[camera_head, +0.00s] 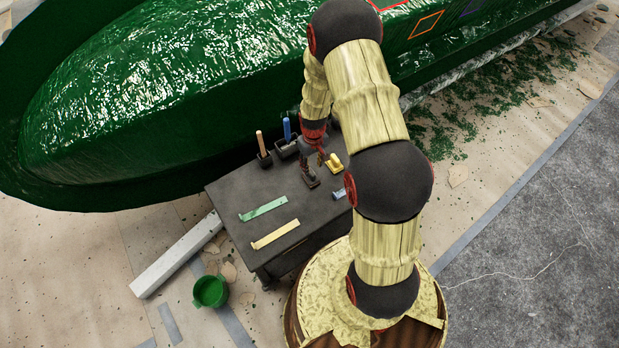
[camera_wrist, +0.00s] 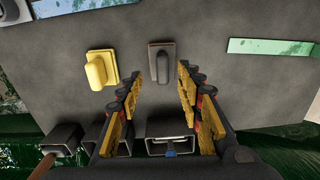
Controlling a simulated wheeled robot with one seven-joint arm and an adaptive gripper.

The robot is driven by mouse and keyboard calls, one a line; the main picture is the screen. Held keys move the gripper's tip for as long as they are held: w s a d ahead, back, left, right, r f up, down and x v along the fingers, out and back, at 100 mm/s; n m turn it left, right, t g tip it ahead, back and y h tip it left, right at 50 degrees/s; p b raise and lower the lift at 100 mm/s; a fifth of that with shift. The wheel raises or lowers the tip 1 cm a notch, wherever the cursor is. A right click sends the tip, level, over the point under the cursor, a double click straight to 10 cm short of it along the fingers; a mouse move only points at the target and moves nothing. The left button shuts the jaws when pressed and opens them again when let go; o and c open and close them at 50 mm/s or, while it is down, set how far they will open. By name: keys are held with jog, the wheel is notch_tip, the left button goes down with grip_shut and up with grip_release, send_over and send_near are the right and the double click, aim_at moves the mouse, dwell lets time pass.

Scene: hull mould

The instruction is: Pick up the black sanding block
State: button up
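The black sanding block (camera_wrist: 161,62) is a dark grey pad with a raised grip, lying flat on the dark tabletop. In the wrist view it sits between the tips of my gripper (camera_wrist: 160,80), which is open with nothing held. Bare tabletop shows between each finger and the block. I cannot tell how far above the table the tips are. In the head view the block (camera_head: 310,180) is partly hidden under my gripper (camera_head: 318,158). A yellow block (camera_wrist: 101,69) of similar shape lies just left of it in the wrist view, and to its right in the head view (camera_head: 334,163).
The dark table (camera_head: 233,192) also holds a green strip (camera_head: 263,209), a cream strip (camera_head: 275,234) and dark holders with handles (camera_head: 287,148) along its back. The glossy green hull mould (camera_head: 150,90) stands close behind. A green bucket (camera_head: 210,291) is on the floor.

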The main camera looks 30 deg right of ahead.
aim_at(311, 172)
jog(key=f+b, duration=0.1)
jog(key=f, duration=0.2)
jog(key=f+b, duration=0.1)
jog(key=f, duration=0.2)
jog(key=shift+w+a+f, duration=0.1)
jog(key=shift+w+a, duration=0.05)
jog(key=shift+a, duration=0.05)
jog(key=shift+c, duration=1.1)
grip_shut()
